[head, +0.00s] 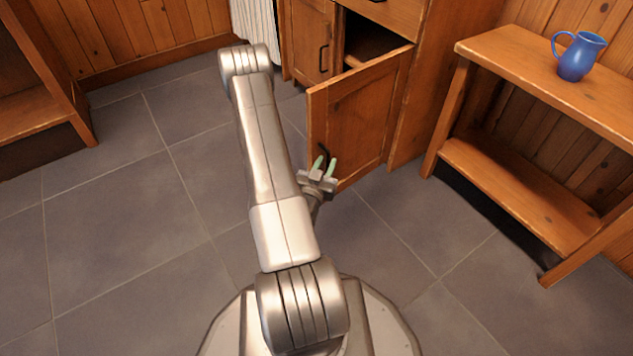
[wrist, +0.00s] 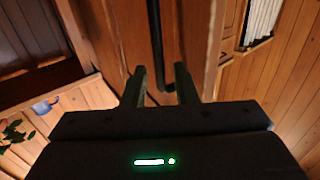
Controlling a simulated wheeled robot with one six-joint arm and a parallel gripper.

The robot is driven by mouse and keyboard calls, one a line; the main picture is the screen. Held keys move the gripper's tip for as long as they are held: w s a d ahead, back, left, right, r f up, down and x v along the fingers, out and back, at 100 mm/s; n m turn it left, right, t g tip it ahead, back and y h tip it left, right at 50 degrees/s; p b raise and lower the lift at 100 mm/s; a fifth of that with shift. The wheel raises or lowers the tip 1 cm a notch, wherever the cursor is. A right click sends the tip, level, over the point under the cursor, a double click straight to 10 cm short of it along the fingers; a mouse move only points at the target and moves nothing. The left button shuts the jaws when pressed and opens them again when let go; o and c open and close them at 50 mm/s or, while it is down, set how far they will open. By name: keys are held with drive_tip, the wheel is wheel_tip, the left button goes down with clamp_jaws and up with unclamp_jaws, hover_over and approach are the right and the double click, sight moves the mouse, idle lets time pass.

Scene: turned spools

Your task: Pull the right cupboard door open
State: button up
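The right cupboard door (head: 362,118) is a wooden panel standing well open, swung out from the cupboard on its right edge. Its dark bar handle (head: 323,152) is near the door's free left edge. My gripper (head: 325,165) is at this handle, low in front of the door. In the wrist view my gripper (wrist: 162,84) has its two fingers apart, with gaps on both sides of the dark handle (wrist: 156,45), whose end shows between them. I cannot tell whether either finger touches the handle. The left cupboard door (head: 311,45) is closed.
The cupboard's dark opening (head: 370,42) shows behind the door. A wooden bench (head: 540,70) with a lower shelf stands at right, with a blue jug (head: 580,55) on top. A white radiator (head: 256,22) is left of the cupboard. The tiled floor (head: 120,210) at left is clear.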

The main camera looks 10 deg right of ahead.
drive_tip(key=p+v, duration=0.1)
drive_tip(key=v, duration=1)
drive_tip(key=shift+p, duration=0.4)
drive_tip(key=shift+w, duration=0.2)
drive_tip(key=b+x, duration=0.2)
drive_tip(key=x, duration=1.1)
drive_tip(key=shift+w+d+b, duration=0.2)
drive_tip(key=shift+b, duration=0.15)
